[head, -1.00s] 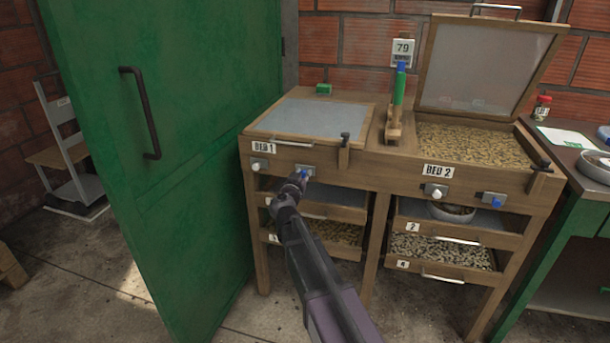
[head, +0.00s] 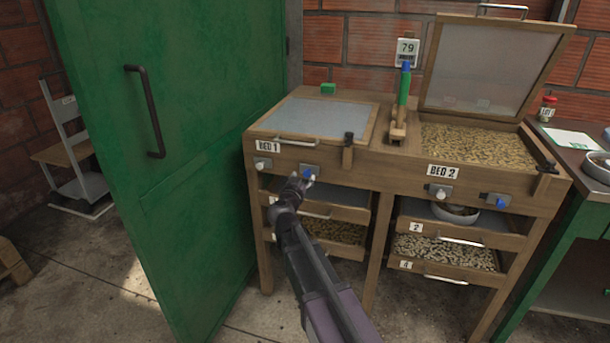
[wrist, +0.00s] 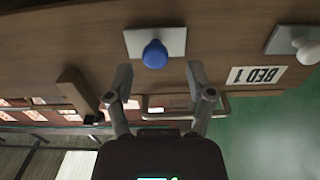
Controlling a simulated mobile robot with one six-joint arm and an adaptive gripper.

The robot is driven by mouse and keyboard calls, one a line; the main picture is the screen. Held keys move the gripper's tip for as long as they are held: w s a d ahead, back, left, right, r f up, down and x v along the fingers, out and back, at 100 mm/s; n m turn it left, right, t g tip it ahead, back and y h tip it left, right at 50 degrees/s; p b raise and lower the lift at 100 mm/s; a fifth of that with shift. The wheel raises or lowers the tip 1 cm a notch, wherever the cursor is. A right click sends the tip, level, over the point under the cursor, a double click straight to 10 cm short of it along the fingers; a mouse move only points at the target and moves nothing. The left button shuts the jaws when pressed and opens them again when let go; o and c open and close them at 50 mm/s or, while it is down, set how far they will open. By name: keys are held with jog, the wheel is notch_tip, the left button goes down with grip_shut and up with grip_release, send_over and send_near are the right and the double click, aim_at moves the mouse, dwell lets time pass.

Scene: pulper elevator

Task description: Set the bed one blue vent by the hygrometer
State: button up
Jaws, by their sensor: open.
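The bed one blue vent knob (head: 308,175) sits on a grey plate (head: 307,168) on the wooden front, right of the BED 1 label. In the wrist view, which is upside down, the blue knob (wrist: 155,54) lies ahead between the fingertips. My gripper (head: 297,183) is open and empty in front of it, and it also shows in the wrist view (wrist: 159,72). No finger visibly grips the knob.
A white knob (head: 263,163) sits left of the blue one; it also shows in the wrist view (wrist: 306,47). Bed 2 has its own white knob (head: 440,193) and blue knob (head: 497,202). Bed 2's lid (head: 492,66) stands open. A green door (head: 180,150) stands close on the left.

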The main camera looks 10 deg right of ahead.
jog(key=v, duration=0.8)
jog(key=shift+s+a, duration=0.2)
jog(key=shift+s, duration=0.15)
jog(key=s+d+f+g, duration=0.8)
jog(key=d+f+g, duration=0.1)
jog(key=d+f, duration=0.2)
jog(key=s+a+f+n+g+y, duration=0.1)
jog(key=s+f+n+g+y, duration=0.25)
jog(key=s, duration=0.35)
jog(key=s+a+f+n+g+y, duration=0.2)
jog(key=s+f+g+y, duration=0.15)
jog(key=s, duration=0.25)
notch_tip(320, 180, up, 33)
jog(key=p, duration=3.3)
jog(key=shift+d+y, duration=0.2)
jog(key=shift+y, duration=0.2)
jog(key=shift+s+f, duration=0.15)
